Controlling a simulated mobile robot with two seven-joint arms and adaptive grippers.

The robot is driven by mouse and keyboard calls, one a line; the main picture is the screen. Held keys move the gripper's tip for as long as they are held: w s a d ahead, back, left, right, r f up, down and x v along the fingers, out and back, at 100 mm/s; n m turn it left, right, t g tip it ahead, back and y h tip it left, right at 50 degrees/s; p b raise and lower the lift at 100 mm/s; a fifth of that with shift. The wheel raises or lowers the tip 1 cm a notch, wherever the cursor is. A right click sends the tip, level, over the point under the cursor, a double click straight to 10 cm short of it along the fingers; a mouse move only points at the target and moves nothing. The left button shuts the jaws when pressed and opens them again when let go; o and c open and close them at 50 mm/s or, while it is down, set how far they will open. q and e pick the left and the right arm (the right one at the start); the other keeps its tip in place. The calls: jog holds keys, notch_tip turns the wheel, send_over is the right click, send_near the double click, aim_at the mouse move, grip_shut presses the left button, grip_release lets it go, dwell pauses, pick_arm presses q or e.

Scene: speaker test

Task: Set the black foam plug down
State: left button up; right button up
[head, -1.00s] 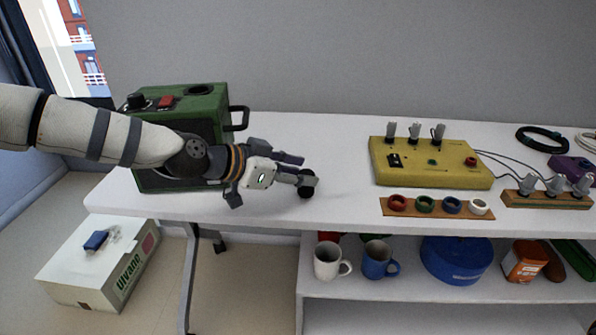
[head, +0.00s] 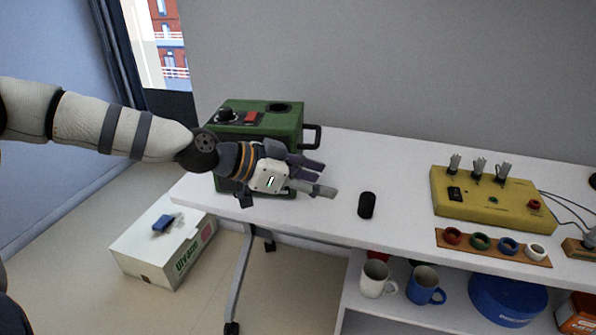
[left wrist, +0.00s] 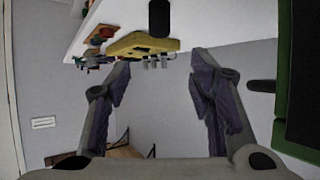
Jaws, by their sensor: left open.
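The black foam plug (head: 367,205) stands upright on the white table (head: 340,170) near its front edge, touching no gripper. It also shows at the top of the left wrist view (left wrist: 159,18). My left gripper (head: 328,178) is open and empty, to the left of the plug with a clear gap between them. In the left wrist view its two purple-padded fingers (left wrist: 164,75) are spread wide with nothing between them. My right gripper is in neither view.
A green box (head: 290,125) with a dark round opening on top stands behind my left gripper. A yellow panel (head: 490,204) and a strip of coloured rings (head: 492,247) lie right of the plug. Mugs (head: 424,286) sit on the shelf below. The table between plug and panel is clear.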

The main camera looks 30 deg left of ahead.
pick_arm(q)
jog(key=s+d+f+n+g+y, duration=0.1)
jog(key=s+d+f+n+g, duration=0.25)
jog(key=s+f, duration=0.8)
jog(key=s+d+f+n+g+y, duration=0.2)
jog(key=s+d+f+g, duration=0.3)
jog(key=s+f, duration=0.65)
jog(key=s+a+f+n+g+y, duration=0.1)
jog(key=s+a+f+g+y, duration=0.1)
jog(key=s, duration=0.9)
jog(key=s+a+f+n+g+y, duration=0.1)
jog(key=s+a+f+g+y, duration=0.1)
jog(key=s, duration=0.9)
jog(key=shift+s+a+f+g, duration=0.35)
jog(key=shift+s+a+g, duration=0.1)
jog(key=shift+a, duration=0.35)
